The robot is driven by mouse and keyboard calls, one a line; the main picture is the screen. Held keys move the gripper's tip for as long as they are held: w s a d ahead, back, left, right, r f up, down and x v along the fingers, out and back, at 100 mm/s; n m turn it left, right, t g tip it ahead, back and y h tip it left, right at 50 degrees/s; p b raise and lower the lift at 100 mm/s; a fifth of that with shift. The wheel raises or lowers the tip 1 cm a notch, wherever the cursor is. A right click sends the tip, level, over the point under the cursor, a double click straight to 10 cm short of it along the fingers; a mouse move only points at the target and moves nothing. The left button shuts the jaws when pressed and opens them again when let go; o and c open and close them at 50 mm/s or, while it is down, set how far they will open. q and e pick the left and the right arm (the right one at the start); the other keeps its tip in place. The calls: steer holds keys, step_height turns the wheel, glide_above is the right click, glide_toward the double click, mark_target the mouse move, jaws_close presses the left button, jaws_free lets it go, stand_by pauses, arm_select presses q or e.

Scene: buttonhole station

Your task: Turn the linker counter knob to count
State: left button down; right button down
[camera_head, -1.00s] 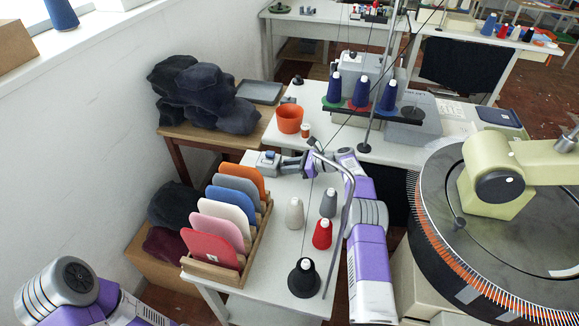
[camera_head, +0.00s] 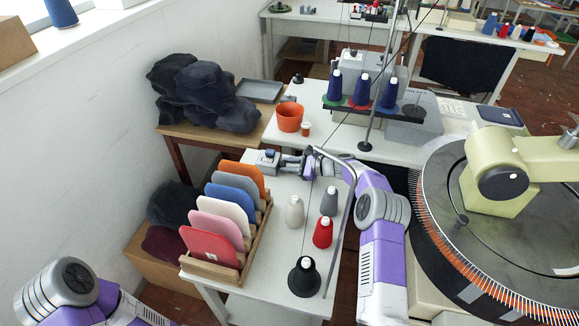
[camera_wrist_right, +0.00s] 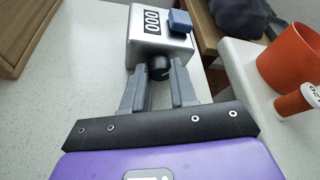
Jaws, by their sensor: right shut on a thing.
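The linker counter (camera_wrist_right: 160,38) is a small grey metal box with a white-on-black display reading 000 and a blue button on its top. Its dark round knob (camera_wrist_right: 160,68) faces my right gripper (camera_wrist_right: 159,75). The gripper's two grey fingers are closed on the knob, one on each side. In the head view the counter (camera_head: 263,158) stands at the far left corner of the small table, with my right gripper (camera_head: 283,163) at its right side. The knob's pointer mark cannot be made out. My left arm shows at the lower left, but its gripper is outside the picture.
A wooden rack (camera_head: 212,270) of coloured panels stands just in front of the counter. Several yarn cones, including a red one (camera_head: 323,232), and a bent metal rod stand to the right. An orange pot (camera_head: 289,117) sits on the table behind.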

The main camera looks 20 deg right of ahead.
steer(key=shift+d, duration=0.1)
steer(key=c, duration=0.9)
jaws_free()
steer(key=p+v, duration=0.2)
steer(key=v, duration=0.5)
steer(key=shift+s+d+r, duration=0.15)
